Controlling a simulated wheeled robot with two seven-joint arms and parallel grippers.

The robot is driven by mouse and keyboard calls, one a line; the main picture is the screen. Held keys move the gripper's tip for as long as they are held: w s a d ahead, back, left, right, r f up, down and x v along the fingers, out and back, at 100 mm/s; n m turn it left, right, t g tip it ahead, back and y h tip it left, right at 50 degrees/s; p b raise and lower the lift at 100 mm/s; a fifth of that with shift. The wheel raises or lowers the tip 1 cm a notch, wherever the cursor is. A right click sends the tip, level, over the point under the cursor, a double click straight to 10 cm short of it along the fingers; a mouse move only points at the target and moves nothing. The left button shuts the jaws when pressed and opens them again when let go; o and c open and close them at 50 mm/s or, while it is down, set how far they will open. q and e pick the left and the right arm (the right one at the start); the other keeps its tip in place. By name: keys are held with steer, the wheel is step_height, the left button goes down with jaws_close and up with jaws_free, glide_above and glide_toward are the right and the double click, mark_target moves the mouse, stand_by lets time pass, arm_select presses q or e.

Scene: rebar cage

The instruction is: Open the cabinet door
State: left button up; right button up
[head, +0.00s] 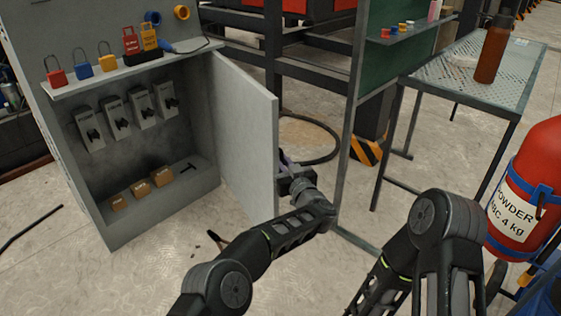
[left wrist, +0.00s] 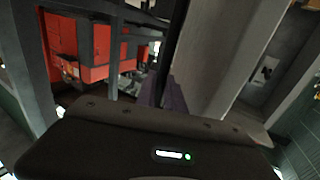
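The grey cabinet (head: 150,215) stands at the left in the head view. Its door (head: 243,135) is swung wide open on the right side and shows as a pale panel in the left wrist view (left wrist: 222,60). My left gripper (head: 284,160) is at the free edge of the door, partly hidden behind it. In the left wrist view its dark fingers (left wrist: 164,92) are beside the door panel; whether they touch or grip it is unclear. My right arm is at the lower right of the head view, with its gripper out of frame.
Inside the cabinet are several switches (head: 117,116) and small boxes (head: 141,188). Padlocks stand on its top shelf (head: 130,70). A green board frame (head: 352,125), a mesh table (head: 450,80) and a red extinguisher (head: 530,185) stand to the right. Floor before the cabinet is mostly clear.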

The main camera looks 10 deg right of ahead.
arm_select(q)
steer(key=shift+o, duration=0.9)
steer(key=shift+w+a, duration=0.1)
steer(key=shift+a, duration=0.15)
steer(key=shift+d, duration=0.1)
steer(key=p+v, duration=0.4)
steer(key=v, duration=0.3)
steer(key=shift+s, duration=0.35)
steer(key=shift+r, duration=0.1)
